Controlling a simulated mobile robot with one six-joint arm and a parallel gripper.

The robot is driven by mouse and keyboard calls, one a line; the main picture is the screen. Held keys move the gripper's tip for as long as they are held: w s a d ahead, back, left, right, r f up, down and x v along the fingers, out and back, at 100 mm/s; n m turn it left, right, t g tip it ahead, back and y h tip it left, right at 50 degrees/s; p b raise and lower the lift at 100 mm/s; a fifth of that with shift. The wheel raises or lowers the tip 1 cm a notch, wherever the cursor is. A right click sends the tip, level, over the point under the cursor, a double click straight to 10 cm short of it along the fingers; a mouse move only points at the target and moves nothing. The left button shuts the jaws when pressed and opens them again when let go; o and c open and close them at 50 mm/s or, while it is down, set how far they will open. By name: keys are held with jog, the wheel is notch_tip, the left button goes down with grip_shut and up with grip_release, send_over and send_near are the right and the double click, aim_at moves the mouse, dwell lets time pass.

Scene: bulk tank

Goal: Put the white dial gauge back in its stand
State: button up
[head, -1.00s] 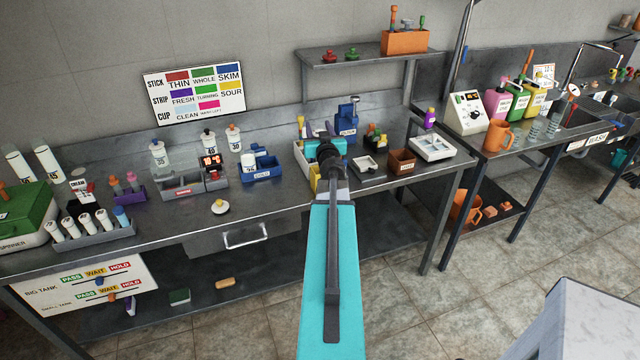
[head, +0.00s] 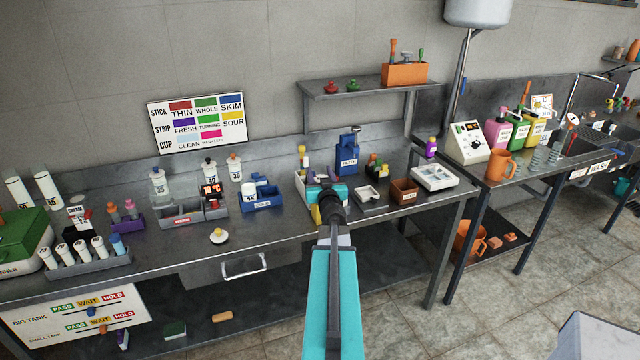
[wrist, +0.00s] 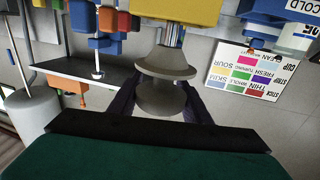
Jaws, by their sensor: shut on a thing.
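My gripper (wrist: 160,103) is shut on the dial gauge (wrist: 165,70), which looks pale grey in the wrist view, with a round disc, a flared neck and a thin metal stem. The stem runs to a yellow block (wrist: 178,10), which looks like the stand; I cannot tell whether the stem is inside it or in front of it. The wrist picture is upside down. In the head view, my gripper (head: 327,190) is over the white tray (head: 300,186) and hides the gauge and much of the tray. Some yellow (head: 315,214) shows at the tray's front.
A blue holder (head: 348,157) stands behind my gripper. A small white tray (head: 368,197) and a brown box (head: 404,191) stand to the right, a blue caddy (head: 262,199) to the left. A white disc with a yellow knob (head: 218,236) lies on the open left-front counter.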

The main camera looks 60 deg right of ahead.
jog(key=shift+f+b, duration=0.45)
jog(key=shift+f, duration=1.4)
jog(key=o, duration=1.1)
jog(key=shift+a, duration=0.1)
